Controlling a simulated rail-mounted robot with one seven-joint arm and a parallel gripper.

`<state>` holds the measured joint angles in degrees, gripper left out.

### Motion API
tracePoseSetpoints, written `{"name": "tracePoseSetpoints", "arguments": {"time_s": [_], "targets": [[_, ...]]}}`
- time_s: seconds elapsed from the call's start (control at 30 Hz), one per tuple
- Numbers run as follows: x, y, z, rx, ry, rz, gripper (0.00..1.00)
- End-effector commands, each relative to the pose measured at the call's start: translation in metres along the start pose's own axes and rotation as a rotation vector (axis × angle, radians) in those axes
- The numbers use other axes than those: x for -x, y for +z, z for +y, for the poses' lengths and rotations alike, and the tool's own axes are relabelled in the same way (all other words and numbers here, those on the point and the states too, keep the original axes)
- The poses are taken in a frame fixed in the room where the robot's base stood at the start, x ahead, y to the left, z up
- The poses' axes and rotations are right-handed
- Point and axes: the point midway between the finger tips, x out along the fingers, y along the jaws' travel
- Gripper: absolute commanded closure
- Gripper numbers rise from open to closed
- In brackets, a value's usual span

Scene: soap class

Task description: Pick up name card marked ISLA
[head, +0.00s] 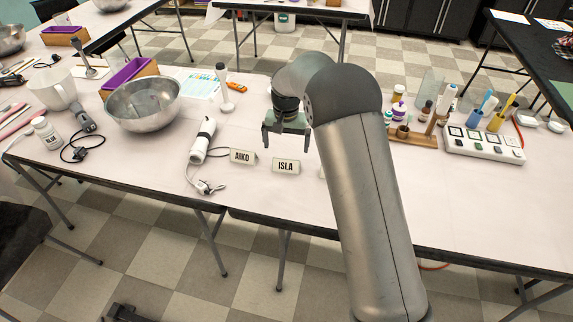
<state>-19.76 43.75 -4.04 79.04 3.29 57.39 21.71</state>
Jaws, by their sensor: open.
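The name card marked ISLA (286,166) stands upright as a small tent-shaped card near the front edge of the table, its lettering facing me. Another name card marked AIKO (242,157) stands just to its left. My gripper (286,146) is open and empty, with its fingers pointing down. In the picture it appears just above and behind the ISLA card, apart from it. The exact height above the table is hard to tell. A sliver of a pale card (322,172) shows at the left edge of my arm, mostly hidden.
A white hand blender (203,140) with a cord lies left of the cards. A steel bowl (143,103) stands farther left. The front table edge is close to the cards.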

Motion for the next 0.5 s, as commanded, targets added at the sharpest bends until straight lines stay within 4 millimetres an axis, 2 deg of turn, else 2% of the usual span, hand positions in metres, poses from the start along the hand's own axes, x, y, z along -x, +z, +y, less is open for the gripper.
{"name": "tracePoseSetpoints", "arguments": {"time_s": [0.1, 0.37, 0.5], "targets": [[-0.018, 0.0, 0.0, 0.001, 0.001, -0.001, 0.0], [-0.037, -0.001, 0.001, 0.0, 0.001, -0.002, 0.0], [-0.058, -0.003, 0.001, 0.0, 0.001, -0.003, 0.0]]}}
